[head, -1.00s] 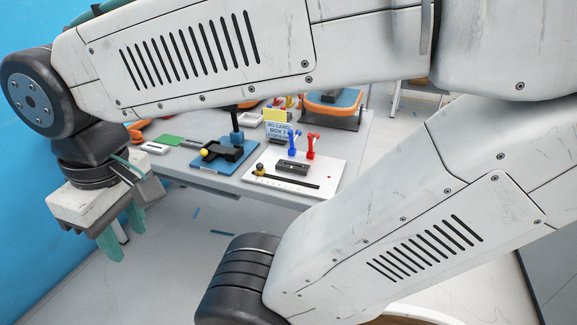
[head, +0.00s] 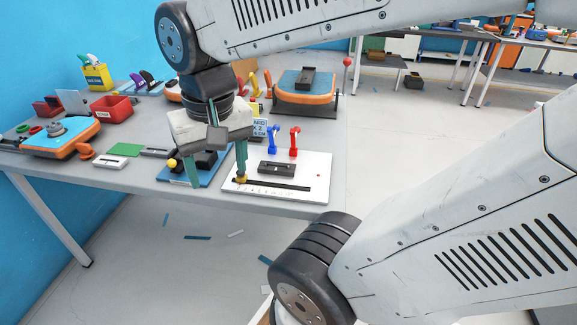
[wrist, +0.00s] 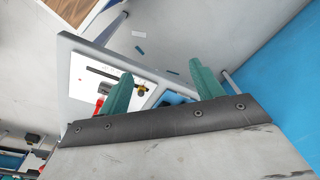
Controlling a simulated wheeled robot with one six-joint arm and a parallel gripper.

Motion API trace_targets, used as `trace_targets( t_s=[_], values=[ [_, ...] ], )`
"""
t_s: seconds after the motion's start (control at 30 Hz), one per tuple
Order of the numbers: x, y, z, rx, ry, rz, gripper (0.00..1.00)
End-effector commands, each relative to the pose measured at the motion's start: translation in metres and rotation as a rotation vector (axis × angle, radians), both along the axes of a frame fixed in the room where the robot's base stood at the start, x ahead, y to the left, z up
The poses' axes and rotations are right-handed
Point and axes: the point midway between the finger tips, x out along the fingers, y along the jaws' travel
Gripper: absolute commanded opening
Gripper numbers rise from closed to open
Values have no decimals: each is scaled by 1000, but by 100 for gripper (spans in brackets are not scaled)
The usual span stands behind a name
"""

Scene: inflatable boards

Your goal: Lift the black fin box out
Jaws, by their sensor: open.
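A black slotted block (head: 276,169), which looks like a fin box, lies on a white board (head: 312,186) at the table's front edge. A second black part (head: 208,158) sits on a blue board (head: 217,175) to its left, partly hidden by my gripper; I cannot tell for sure which is the fin box. My gripper (head: 217,178) points down with green fingers apart and nothing between them. It appears in front of the blue board and the white board's left edge. The wrist view shows the open fingers (wrist: 160,68) and the white board (wrist: 88,85).
Blue and red clamps (head: 294,142) stand behind the block, with a sign (head: 260,128) nearby. A brass knob (head: 241,179) and black strip are on the white board. An orange-and-blue stand (head: 305,92) is behind; a red bin (head: 112,108) is at left.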

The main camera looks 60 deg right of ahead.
Motion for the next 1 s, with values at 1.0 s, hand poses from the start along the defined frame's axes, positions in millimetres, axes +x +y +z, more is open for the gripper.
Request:
trace_targets(
  t_s=[1.0],
  values=[
    [83,-276,-148,118,35,-2323,65]
  ],
)
